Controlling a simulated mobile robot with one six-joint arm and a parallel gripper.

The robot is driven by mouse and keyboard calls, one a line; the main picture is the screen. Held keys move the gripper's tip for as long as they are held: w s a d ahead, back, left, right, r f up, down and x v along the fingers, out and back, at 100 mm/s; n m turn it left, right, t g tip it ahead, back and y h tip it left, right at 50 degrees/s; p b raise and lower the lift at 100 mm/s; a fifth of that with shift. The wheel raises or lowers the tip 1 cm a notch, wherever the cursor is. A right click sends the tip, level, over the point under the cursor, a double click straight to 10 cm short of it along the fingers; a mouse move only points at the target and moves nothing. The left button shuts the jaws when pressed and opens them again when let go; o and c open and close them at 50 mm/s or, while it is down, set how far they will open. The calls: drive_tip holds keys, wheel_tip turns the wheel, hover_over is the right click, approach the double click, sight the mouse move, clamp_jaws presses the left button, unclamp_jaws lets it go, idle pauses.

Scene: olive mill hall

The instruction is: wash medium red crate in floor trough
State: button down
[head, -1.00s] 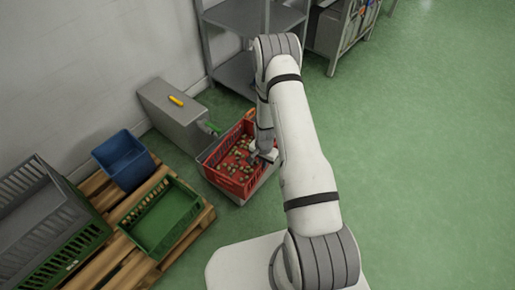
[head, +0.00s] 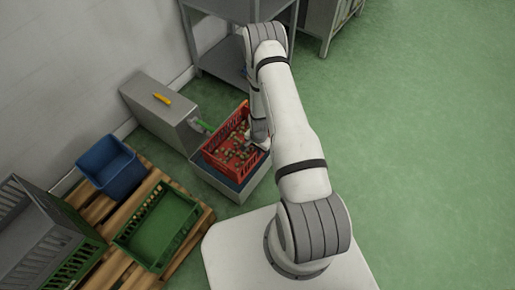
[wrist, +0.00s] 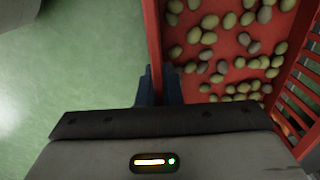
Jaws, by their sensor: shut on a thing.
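The red crate (head: 213,161) has slotted walls and holds many olives, green and brownish. It is over the floor trough (head: 222,186), a low grey metal box; a bluish strip of the trough's inside shows beside the crate. My gripper (head: 262,143) is shut on the crate's near right wall. In the wrist view, my gripper (wrist: 158,88) pinches the wall of the crate (wrist: 151,35), with olives on the red floor to the right. The crate's underside and the trough's inside below it are hidden.
A grey metal box (head: 152,120) with a yellow object (head: 162,99) on top and a green spout (head: 204,126) stands behind the trough. Green floor is clear at right.

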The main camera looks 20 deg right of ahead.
wheel_tip(320, 180, down, 4)
drive_tip(key=shift+a+f+b, duration=0.1)
drive_tip(key=shift+a+b, duration=0.05)
drive_tip(key=shift+b, duration=1.05)
wheel_tip(320, 180, down, 8)
drive_tip(key=b, duration=0.5)
drive_tip(key=shift+f, duration=0.25)
drive_tip(key=shift+a, duration=0.1)
